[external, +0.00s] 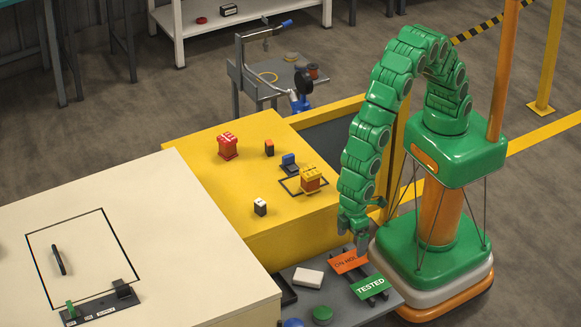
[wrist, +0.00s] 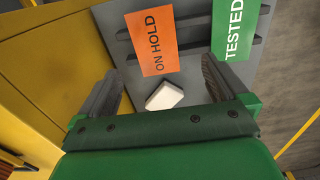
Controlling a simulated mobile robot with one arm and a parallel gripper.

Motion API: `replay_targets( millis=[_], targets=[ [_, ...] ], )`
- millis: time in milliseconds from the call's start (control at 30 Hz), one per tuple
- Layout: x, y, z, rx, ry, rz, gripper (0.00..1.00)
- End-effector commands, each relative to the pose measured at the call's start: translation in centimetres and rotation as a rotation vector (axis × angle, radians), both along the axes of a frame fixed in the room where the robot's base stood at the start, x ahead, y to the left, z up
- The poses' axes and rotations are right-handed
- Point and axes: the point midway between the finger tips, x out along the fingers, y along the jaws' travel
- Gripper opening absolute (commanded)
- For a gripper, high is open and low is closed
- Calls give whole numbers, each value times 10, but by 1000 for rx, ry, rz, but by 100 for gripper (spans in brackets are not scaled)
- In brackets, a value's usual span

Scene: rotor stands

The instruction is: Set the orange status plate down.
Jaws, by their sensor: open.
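Part of the plate's right end is close to the fingers in the external view, and I cannot tell the exact gap.
A green "TESTED" plate (external: 370,286) lies beside the orange one on the rails. A white block (external: 308,277) and a green round piece (external: 323,314) are nearby. The yellow table (external: 205,165) rises behind, and the cream table (external: 180,250) stands left.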

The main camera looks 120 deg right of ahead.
Motion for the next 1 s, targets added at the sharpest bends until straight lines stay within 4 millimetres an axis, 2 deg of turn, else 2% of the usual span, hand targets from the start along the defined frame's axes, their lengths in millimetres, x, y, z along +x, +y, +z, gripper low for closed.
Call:
replay_targets(
  millis=[133, 400, 567, 1000],
  targets=[
    [2, -5, -2, -8, 7, 8, 100],
    [1, -4, -24, -7, 9, 7, 100],
    [1, -5, -30, -7, 7, 7, 100],
    [0, -7, -74, -7, 7, 7, 100]
  ],
)
